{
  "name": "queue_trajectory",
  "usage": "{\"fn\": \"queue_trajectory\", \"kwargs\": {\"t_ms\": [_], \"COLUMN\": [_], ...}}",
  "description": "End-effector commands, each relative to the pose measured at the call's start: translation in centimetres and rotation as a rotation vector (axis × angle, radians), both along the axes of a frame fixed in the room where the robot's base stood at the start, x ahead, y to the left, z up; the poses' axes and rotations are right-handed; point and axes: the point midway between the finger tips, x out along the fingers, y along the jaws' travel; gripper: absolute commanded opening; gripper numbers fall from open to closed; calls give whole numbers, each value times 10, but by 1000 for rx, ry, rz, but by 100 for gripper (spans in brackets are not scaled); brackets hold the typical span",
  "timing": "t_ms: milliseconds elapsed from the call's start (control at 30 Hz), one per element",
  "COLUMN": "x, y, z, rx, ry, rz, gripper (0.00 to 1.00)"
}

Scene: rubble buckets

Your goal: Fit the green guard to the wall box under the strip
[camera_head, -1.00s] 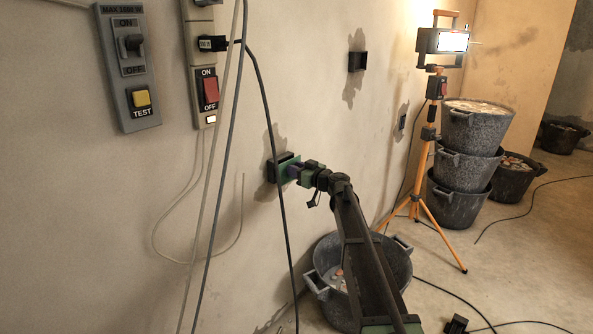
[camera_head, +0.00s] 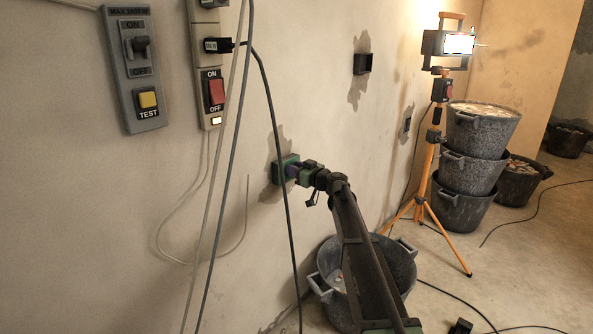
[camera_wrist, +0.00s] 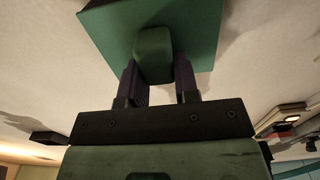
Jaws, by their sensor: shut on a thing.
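The green guard (camera_head: 280,171) is at the wall, to the lower right of the power strip (camera_head: 206,60). It covers the front of the dark wall box, which is almost wholly hidden; whether it is fully seated cannot be told. In the wrist view the guard (camera_wrist: 107,30) is a flat green plate with a raised green grip block (camera_wrist: 153,52). My gripper (camera_head: 293,172) is shut on that block, one dark finger on each side, as the wrist view shows (camera_wrist: 156,78).
A black cable (camera_head: 268,95) hangs across the view close to the guard. A rubble bucket (camera_head: 398,265) stands below my arm. An orange lamp tripod (camera_head: 423,175) and stacked buckets (camera_head: 474,165) stand at right. A second dark wall box (camera_head: 362,64) sits higher up.

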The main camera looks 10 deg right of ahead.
Motion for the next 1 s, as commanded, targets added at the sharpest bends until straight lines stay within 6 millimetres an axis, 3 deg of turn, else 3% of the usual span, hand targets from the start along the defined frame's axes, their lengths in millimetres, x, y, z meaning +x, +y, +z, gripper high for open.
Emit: {"fn": "queue_trajectory", "kwargs": {"t_ms": [67,100,300,633,1000], "x": [-1,-1,-1,-8,-74], "y": [0,0,0,-6,-58], "z": [0,0,0,0,0], "rx": [0,0,0,0,0], "ry": [0,0,0,0,0], "rz": [1,1,1,-1,-1], "gripper": [0,32,59,59,59]}}
